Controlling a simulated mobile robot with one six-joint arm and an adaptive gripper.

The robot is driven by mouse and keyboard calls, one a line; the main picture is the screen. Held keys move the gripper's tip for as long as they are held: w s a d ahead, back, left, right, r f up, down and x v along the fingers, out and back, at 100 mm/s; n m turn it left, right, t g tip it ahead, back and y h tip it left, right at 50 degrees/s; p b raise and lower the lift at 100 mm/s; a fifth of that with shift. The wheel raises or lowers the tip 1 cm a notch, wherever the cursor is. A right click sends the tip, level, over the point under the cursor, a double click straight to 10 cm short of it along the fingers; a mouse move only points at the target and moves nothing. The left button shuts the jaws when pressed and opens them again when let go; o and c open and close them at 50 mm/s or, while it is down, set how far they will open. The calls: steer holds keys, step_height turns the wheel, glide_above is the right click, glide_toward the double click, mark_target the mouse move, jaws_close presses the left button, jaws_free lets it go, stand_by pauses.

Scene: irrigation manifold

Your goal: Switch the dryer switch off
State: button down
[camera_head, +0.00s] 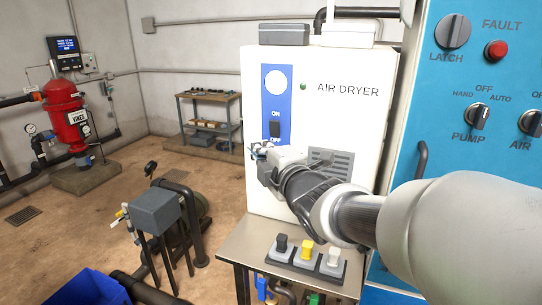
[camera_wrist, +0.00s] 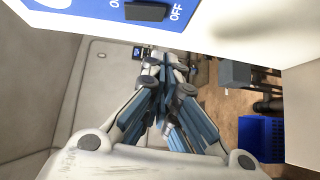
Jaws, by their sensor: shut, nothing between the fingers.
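The dryer switch (camera_head: 275,129) is a small black rocker on a blue plate, with ON printed above it and OFF below. The plate is on the front of the white air dryer (camera_head: 345,125). The switch also shows at the top edge of the wrist view (camera_wrist: 146,12), partly cut off. Which way the rocker is tilted is too small to tell. My gripper (camera_head: 260,147) is shut and empty, just below and slightly left of the switch in the head view. In the wrist view its fingers (camera_wrist: 163,58) point past the panel and appear apart from the switch.
The blue control cabinet (camera_head: 472,150) with knobs stands close on the right. A small bench (camera_head: 262,245) with black, yellow and white-topped switches is below my arm. A grey box on legs (camera_head: 155,211) and a blue crate (camera_head: 90,288) stand at left. Open floor lies beyond.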

steer(key=p+v, duration=0.1)
steer(key=v, duration=0.9)
steer(key=shift+f, duration=0.7)
steer(key=shift+s, duration=0.2)
